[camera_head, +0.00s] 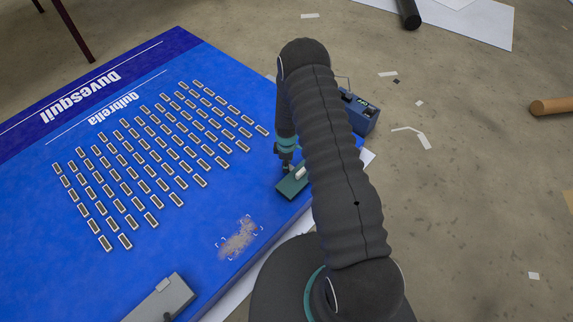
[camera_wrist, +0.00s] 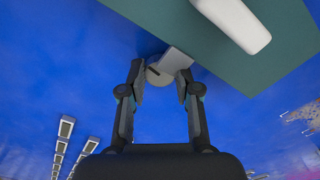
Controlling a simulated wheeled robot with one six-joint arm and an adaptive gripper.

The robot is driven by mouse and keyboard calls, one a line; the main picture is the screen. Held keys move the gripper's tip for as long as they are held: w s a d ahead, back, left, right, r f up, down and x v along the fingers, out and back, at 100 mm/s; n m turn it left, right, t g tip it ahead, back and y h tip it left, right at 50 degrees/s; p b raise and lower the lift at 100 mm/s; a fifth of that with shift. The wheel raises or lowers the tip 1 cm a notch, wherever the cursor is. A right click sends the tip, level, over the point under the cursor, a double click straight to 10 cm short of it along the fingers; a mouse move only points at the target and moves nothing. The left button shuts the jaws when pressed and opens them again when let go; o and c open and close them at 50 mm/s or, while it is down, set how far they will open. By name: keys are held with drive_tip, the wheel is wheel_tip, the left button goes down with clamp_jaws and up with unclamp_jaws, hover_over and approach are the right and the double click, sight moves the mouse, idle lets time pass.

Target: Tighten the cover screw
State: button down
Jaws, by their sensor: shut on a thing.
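My gripper (camera_wrist: 162,76) is shut on a small grey round piece with a dark slot or bar, seemingly the cover screw (camera_wrist: 153,76). A lighter grey flat part (camera_wrist: 175,60) sits against this piece, beside the green block's edge. The green block (camera_wrist: 240,68) fills the upper right of the wrist view and has a white rounded bar (camera_wrist: 238,22) on it. In the head view, my gripper (camera_head: 287,160) points down at the green block (camera_head: 291,188) near the blue panel's right edge. My arm and fingers hide the screw there.
The blue panel (camera_head: 60,220) carries rows of small light modules (camera_head: 155,170) and a speckled, corner-marked patch (camera_head: 238,240). A grey box (camera_head: 165,300) lies at the front. A blue case (camera_head: 362,115) stands behind my arm. Paper scraps lie on the floor (camera_head: 470,180).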

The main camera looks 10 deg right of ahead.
drive_tip(key=m+b, duration=0.2)
drive_tip(key=shift+f+m, duration=0.2)
drive_tip(key=shift+m, duration=0.2)
drive_tip(key=m+b, duration=0.3)
drive_tip(key=m, duration=0.1)
drive_tip(key=shift+m, duration=0.3)
drive_tip(key=m+b, duration=0.2)
drive_tip(key=m, duration=0.2)
drive_tip(key=shift+a+r, duration=0.1)
drive_tip(key=shift+s+r+m+b, duration=0.1)
drive_tip(key=shift+m+b, duration=0.8)
drive_tip(key=shift+m, duration=1.2)
drive_tip(key=c, duration=1.1)
unclamp_jaws()
